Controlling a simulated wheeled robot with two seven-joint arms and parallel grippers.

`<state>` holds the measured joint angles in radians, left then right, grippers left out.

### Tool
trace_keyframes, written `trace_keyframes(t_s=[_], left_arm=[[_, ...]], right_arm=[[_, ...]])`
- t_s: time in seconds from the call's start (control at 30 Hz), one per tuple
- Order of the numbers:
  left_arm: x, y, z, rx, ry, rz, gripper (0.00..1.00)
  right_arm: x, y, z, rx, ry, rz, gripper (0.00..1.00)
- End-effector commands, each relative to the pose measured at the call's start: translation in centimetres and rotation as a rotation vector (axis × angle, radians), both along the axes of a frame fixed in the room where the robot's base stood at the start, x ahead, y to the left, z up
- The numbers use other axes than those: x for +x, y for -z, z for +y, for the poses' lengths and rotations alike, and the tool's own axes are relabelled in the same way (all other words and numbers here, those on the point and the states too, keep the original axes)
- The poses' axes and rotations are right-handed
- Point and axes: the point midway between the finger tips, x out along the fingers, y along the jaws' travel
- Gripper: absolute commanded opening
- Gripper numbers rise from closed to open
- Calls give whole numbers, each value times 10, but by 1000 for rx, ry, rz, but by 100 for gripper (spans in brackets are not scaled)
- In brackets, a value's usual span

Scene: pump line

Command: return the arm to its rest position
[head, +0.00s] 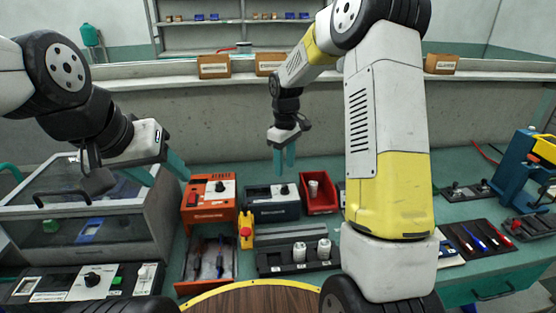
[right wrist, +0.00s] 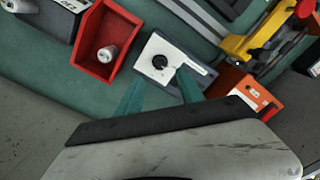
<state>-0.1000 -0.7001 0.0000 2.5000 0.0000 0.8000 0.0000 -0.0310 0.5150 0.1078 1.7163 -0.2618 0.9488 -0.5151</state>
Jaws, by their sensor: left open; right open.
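My right arm (head: 375,120) rises large in the head view and bends over toward the middle of the bench. Its gripper (head: 284,160) hangs there, fingers pointing down, open and empty, above the back of the bench. In the right wrist view the same gripper (right wrist: 160,92) has its teal fingers apart, in front of a white-topped box with a black knob (right wrist: 160,62). My left gripper (head: 160,173) is open and empty at the left, between the clear-lidded case and the orange box.
A clear-lidded case (head: 155,225) stands at the left. An orange box (head: 212,190), a dark grey box (head: 270,212) and a red bin (head: 319,208) holding a pale cylinder stand in the middle. A black holder (head: 275,262) carries two white cylinders. Pens lie in a tray (head: 478,254) at right.

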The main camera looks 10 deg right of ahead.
Motion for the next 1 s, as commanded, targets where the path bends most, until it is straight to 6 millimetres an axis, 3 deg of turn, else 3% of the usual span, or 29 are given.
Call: trace_keyframes(t_s=[0.17,0.37,0.5,0.7,1.0], left_arm=[[0,0,0,0,0,0,55],[0,0,0,0,0,0,55],[0,0,0,0,0,0,55],[0,0,0,0,0,0,55],[0,0,0,0,0,0,55]], right_arm=[[-2,-5,-1,2,9,-8,45],[-29,-53,-7,23,97,-77,45],[-65,-96,-13,55,199,-149,45],[-122,-141,-19,120,347,-241,45],[-211,-174,-24,254,560,-367,45]])
